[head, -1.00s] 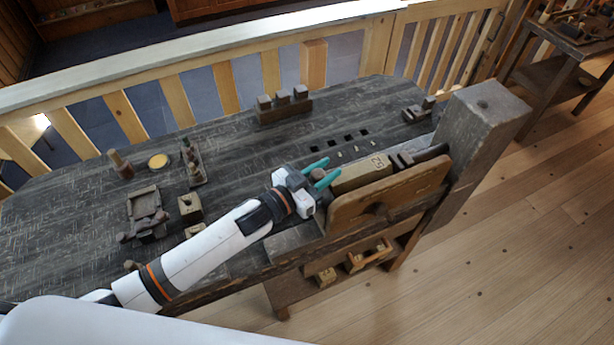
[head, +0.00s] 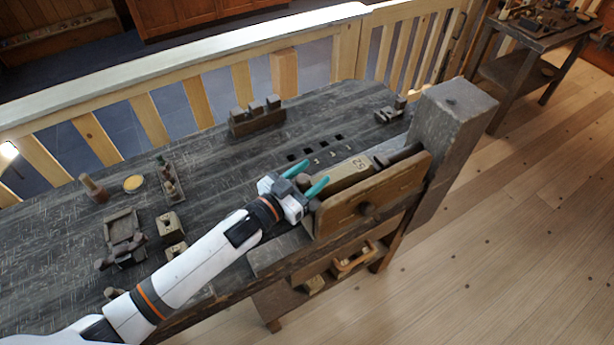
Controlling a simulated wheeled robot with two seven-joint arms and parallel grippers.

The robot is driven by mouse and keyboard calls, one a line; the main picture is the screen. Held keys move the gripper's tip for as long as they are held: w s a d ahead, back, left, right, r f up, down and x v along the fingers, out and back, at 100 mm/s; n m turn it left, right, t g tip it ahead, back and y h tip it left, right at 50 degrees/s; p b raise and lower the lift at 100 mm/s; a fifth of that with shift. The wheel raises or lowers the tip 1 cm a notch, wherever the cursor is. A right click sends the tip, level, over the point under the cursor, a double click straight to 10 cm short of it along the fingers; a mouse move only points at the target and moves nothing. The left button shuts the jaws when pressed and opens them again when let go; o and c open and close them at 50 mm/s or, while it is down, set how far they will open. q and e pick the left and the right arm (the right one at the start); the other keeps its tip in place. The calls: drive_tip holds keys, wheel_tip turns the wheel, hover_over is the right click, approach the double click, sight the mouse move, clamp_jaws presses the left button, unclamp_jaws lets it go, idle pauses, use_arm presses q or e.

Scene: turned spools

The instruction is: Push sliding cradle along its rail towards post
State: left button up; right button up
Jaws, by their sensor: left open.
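A pale wooden block marked with a number (head: 347,173), which looks like the sliding cradle, lies along the bench's right edge behind an upright brown board (head: 375,200) with a round knob. The big grey square post (head: 452,115) stands at the right end of the bench. Dark rounded pieces (head: 400,155) lie between block and post. My left gripper (head: 311,177) is open, its two teal fingers at the block's left end and pointing toward the post. I cannot tell whether they touch it. The rail under the block is mostly hidden. My right gripper is not in view.
Small wooden holders (head: 256,117) stand at the back of the dark bench top (head: 225,160). Square holes and small pegs lie behind the block. More fixtures (head: 122,235) and a round yellow disc (head: 133,184) are at left. A pale railing (head: 200,100) runs behind.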

use_arm(q)
drive_tip(key=b+v, duration=0.2)
drive_tip(key=v, duration=1)
drive_tip(key=shift+b, duration=0.3)
